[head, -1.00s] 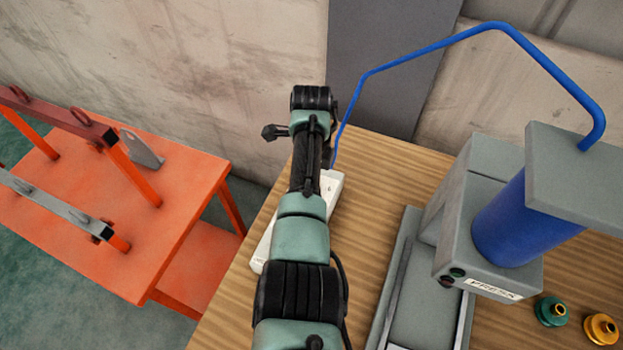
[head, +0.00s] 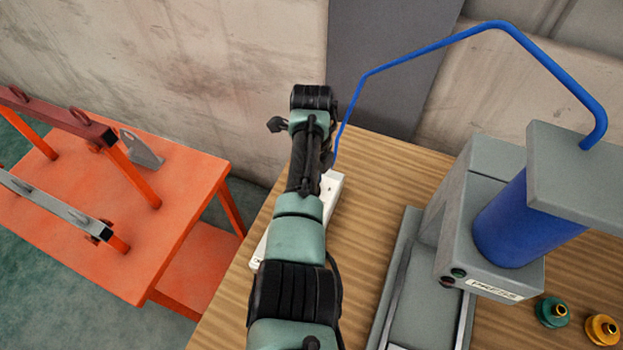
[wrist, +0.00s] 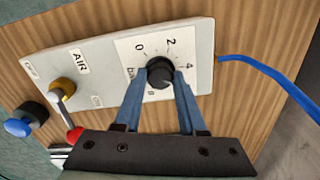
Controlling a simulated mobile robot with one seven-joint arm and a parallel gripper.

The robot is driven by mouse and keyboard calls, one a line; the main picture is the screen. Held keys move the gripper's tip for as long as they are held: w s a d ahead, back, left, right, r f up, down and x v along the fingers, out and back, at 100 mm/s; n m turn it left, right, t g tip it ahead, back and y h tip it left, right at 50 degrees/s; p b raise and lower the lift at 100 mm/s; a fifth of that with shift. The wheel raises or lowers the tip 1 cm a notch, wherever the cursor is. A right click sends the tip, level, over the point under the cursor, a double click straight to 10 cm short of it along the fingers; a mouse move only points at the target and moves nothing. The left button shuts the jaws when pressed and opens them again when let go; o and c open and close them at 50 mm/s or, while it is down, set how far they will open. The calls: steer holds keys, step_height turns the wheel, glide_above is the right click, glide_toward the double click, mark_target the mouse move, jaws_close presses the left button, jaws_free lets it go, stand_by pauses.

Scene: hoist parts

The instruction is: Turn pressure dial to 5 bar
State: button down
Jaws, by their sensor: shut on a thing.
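The pressure dial is a black round knob (wrist: 160,72) on a white scale plate with the marks 0, 2 and 4 showing in the wrist view. My gripper (wrist: 160,84) has its two blue fingers on either side of the knob and is shut on it. I cannot make out where the knob points, and the scale beyond 4 is hidden by the fingers. The dial sits on a pale panel (wrist: 110,32), which also shows in the head view (head: 333,188), partly behind my arm. In the head view my arm hides the dial and fingers.
Beside the dial, the panel has a yellow-based lever (wrist: 60,88) by an AIR label. A blue hose (wrist: 262,72) leaves the panel's end. In the head view, a grey press (head: 470,195) stands right on the wooden bench (head: 385,170); an orange table (head: 120,220) is left.

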steer(key=shift+c, duration=2.4)
jaws_free()
step_height(320, 180, up, 13)
steer(key=b, duration=0.1)
